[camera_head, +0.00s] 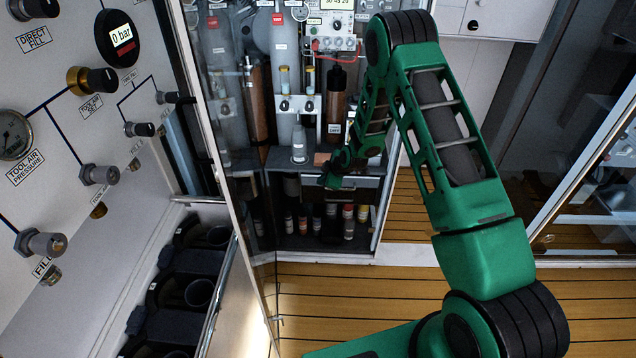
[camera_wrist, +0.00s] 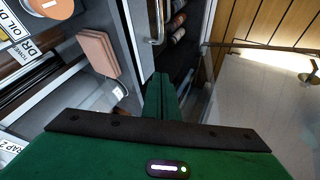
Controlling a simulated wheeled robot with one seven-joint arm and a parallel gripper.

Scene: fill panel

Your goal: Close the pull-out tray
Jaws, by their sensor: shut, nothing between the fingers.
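A grey pull-out tray (camera_head: 362,182) sits in the cabinet at mid height, under the shelf with the bottles. Its front edge and a metal bar handle (camera_wrist: 160,28) show close up in the wrist view. How far the tray stands out is hard to tell. My green gripper (camera_head: 331,181) is in front of the tray in the head view and hides part of it. In the wrist view my gripper (camera_wrist: 161,78) has its fingers together and empty, just short of the handle and tray edge. I cannot tell whether it touches the tray.
Small bottles (camera_head: 347,218) stand on the lower shelf. A glass door (camera_head: 232,185) stands along the cabinet's left. Black holders (camera_head: 172,292) fill the lower left. The wooden floor (camera_head: 400,295) is clear.

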